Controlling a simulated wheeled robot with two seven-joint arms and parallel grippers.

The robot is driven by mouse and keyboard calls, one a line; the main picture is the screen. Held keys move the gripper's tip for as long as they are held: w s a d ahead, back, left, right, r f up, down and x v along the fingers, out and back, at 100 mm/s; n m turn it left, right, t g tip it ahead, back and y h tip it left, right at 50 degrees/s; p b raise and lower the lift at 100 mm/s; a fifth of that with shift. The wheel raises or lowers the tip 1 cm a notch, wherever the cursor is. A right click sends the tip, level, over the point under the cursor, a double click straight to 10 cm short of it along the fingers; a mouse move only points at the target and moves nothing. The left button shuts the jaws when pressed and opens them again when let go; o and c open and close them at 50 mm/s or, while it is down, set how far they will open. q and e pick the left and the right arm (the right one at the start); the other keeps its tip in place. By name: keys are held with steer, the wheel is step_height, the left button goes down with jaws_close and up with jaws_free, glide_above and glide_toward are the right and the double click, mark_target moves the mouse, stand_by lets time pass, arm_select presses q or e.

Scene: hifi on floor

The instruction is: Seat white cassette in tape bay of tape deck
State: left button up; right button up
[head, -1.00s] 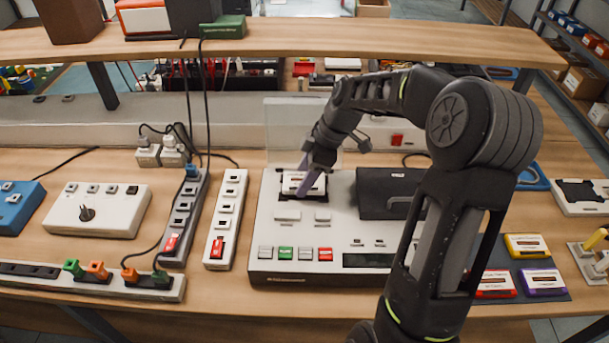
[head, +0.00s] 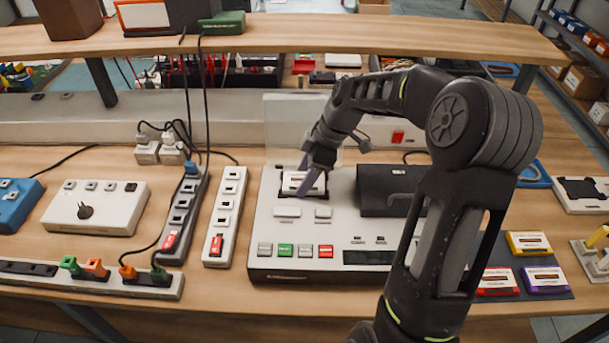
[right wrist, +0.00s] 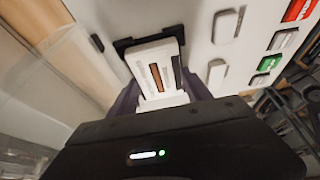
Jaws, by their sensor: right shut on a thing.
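The white cassette (head: 303,184) has a dark-and-brown window and lies at the tape bay (head: 284,192) of the grey tape deck (head: 290,229). The bay's clear lid (head: 290,122) stands open behind it. My right gripper (head: 309,178) is shut on the cassette from above. In the right wrist view the cassette (right wrist: 157,74) sits between the fingers (right wrist: 160,98), with its far end at the dark bay edge (right wrist: 128,43). I cannot tell whether it lies flat at the bottom of the bay. My left gripper is not in view.
A second, black-lidded bay (head: 388,190) is on the deck's right. Power strips (head: 224,215) stand left of the deck. Several other cassettes (head: 544,280) lie on a dark mat at right. A wooden shelf (head: 300,38) spans the back above the bench.

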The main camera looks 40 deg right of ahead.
steer(key=o, duration=1.6)
steer(key=shift+r, duration=0.15)
steer(key=b+v, duration=0.1)
steer(key=v, duration=0.6)
steer(key=shift+s+d+r, duration=0.1)
steer(key=shift+s+r, duration=0.05)
steer(key=shift+r, duration=0.05)
step_height(320, 180, up, 6)
steer(key=p, duration=0.4)
